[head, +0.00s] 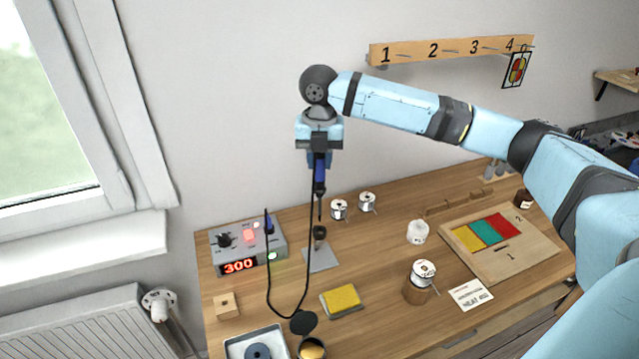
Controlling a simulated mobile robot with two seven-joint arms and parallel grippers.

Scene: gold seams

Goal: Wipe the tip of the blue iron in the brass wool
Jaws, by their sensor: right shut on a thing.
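My right gripper (319,150) is shut on the blue iron (320,172) and holds it upright, tip down, above the back of the bench. In the picture the dark tip ends just over the dark holder of the iron stand (320,257); whether it touches the holder I cannot tell. A round tin with golden contents, which looks like the brass wool (312,351), is at the bottom edge, partly cut off. A dark round lid (303,322) is beside it. My left gripper is not in view.
The station (248,247) shows 300. The iron's black cable hangs in a loop toward the tin. A yellow sponge (341,299), a grey tray (262,337), a wooden spool post (418,288) and a colored board (500,243) are on the bench. A numbered rail (450,49) is on the wall.

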